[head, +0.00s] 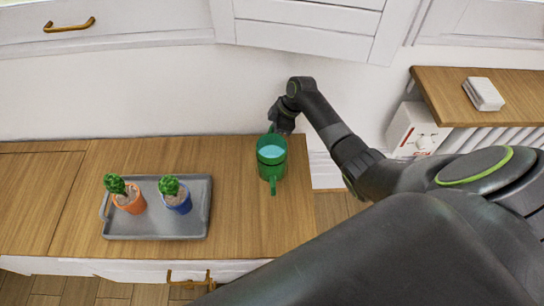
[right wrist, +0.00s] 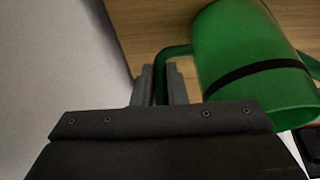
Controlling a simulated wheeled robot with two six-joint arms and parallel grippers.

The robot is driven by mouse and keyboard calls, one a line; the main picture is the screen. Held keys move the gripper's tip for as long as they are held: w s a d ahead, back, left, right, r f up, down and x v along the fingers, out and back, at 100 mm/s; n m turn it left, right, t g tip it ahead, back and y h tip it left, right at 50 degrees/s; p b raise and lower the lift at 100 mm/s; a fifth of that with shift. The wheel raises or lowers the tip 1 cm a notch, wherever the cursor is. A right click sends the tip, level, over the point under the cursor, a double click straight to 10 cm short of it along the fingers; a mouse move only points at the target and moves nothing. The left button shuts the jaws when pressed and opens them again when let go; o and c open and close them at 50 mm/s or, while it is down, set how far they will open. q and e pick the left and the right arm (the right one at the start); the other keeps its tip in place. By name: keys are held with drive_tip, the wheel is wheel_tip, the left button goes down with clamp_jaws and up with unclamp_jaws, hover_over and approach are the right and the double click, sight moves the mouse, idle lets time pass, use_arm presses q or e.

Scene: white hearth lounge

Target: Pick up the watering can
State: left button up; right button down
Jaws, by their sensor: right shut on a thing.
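The green watering can (head: 271,160) stands upright near the right end of the wooden counter, with pale blue inside its open top. It also shows in the right wrist view (right wrist: 245,58), a green body with a dark band. My right gripper (head: 283,118) is at the can's far side, against the wall. In the right wrist view, its fingers (right wrist: 161,85) are shut on the green handle. The head view does not show clearly whether the can touches the counter. My left gripper is not in view.
A grey tray (head: 150,224) on the counter (head: 237,220) holds a cactus in an orange pot (head: 130,199) and one in a blue pot (head: 178,201). White cabinets hang above. A wooden shelf (head: 440,100) with a white stack (head: 484,93) is at the right.

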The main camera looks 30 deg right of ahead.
drive_tip(key=shift+r, duration=0.15)
drive_tip(key=shift+r, duration=0.1)
drive_tip(key=shift+s+r, duration=0.15)
drive_tip(key=shift+r, duration=0.05)
wheel_tip(320, 180, up, 7)
drive_tip(key=p, duration=0.2)
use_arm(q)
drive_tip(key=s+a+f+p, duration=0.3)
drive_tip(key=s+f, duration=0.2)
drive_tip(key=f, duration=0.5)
use_arm(e)
drive_tip(key=s+a, duration=0.3)
drive_tip(key=s, duration=0.3)
drive_tip(key=s+a, duration=0.2)
drive_tip(key=s, duration=0.3)
drive_tip(key=s+a+f, duration=0.1)
drive_tip(key=s+a, duration=0.2)
drive_tip(key=s, duration=0.3)
drive_tip(key=shift+s+a, duration=0.35)
drive_tip(key=shift+r+p, duration=0.4)
drive_tip(key=shift+r, duration=0.35)
use_arm(q)
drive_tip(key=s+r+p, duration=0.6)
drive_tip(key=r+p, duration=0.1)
drive_tip(key=p, duration=0.5)
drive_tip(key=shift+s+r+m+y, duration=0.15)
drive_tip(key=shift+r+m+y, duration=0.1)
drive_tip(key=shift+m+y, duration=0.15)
use_arm(e)
wheel_tip(320, 180, up, 12)
